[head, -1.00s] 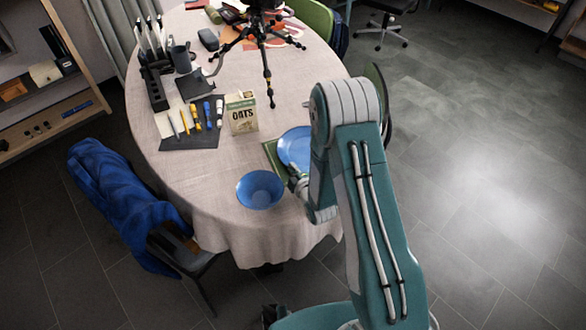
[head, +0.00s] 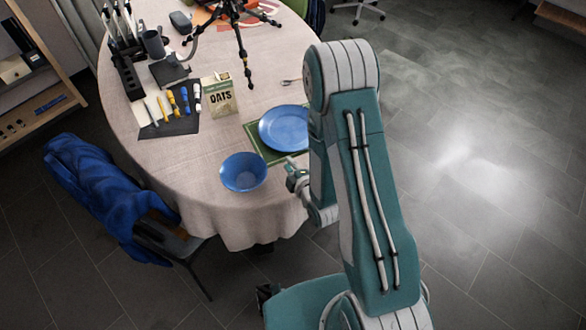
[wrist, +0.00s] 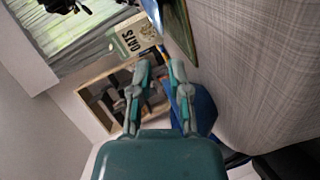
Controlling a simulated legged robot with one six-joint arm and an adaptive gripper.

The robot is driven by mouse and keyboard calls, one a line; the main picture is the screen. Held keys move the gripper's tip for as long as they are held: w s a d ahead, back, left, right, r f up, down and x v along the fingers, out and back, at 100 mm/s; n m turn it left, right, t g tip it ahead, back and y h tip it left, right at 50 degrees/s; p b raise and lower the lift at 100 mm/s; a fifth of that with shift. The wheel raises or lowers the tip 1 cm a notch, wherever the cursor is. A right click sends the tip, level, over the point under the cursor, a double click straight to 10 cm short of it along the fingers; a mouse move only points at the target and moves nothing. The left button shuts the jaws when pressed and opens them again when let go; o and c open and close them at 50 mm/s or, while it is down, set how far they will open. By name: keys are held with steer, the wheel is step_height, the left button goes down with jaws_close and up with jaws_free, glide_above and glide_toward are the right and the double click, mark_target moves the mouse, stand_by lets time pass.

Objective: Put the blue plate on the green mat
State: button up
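The blue plate (head: 284,127) lies on the green mat (head: 254,138) near the table's right edge in the head view. It covers much of the mat, and my arm stands close to its right side. My gripper (head: 295,172) is just below the mat, apart from the plate. In the wrist view my gripper (wrist: 160,72) has its two fingers spread with nothing held between them. The mat (wrist: 181,25) shows there edge-on at the top; the plate is hard to make out.
An oats box (head: 219,95), a dark mat with markers (head: 171,111) and a black tripod (head: 240,45) stand farther off. A chair with a blue cloth (head: 105,195) is at the left. Open floor lies to the right.

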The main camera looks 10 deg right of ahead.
steer(key=v, duration=0.2)
steer(key=shift+s+d+r, duration=0.1)
steer(key=shift+s, duration=0.15)
steer(key=d+r+m+g+h, duration=0.2)
steer(key=r+m, duration=0.2)
steer(key=r, duration=0.5)
steer(key=d+r+m+g+h, duration=0.2)
steer(key=r+m, duration=0.3)
steer(key=r, duration=0.4)
steer(key=s+r+m+g, duration=0.2)
steer(key=s+r+m, duration=0.2)
steer(key=s, duration=0.5)
steer(key=s+r+m+g, duration=0.2)
steer(key=s+r+m, duration=0.2)
steer(key=s+r, duration=0.4)
steer(key=shift+s+d+m+g, duration=0.3)
steer(key=shift+s+d, duration=0.05)
steer(key=shift+s, duration=0.9)
